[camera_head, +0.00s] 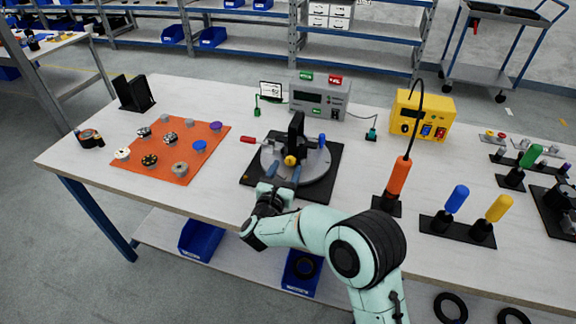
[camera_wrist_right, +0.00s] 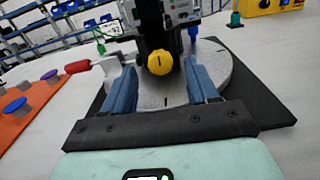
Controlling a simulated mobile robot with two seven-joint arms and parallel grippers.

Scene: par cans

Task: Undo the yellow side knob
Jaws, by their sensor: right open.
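The yellow side knob (camera_head: 290,160) sits low on the front of a black upright (camera_head: 297,133) on a round grey plate. That fixture stands on a black base mat (camera_head: 247,181). In the right wrist view the knob (camera_wrist_right: 160,62) is round with a dark mark on its face, between and beyond my fingertips. My right gripper (camera_head: 283,173) is open, its blue fingers pointing at the knob from the front. In the wrist view the fingers (camera_wrist_right: 158,78) are spread on either side, and I see no contact with the knob. My left gripper is not in view.
A red-handled lever (camera_head: 248,140) sticks out left of the plate. An orange mat (camera_head: 184,172) with several small knobs lies left. An orange-handled tool (camera_head: 399,175) stands right, with a yellow box (camera_head: 421,116) behind. A grey instrument (camera_head: 320,97) stands behind the fixture.

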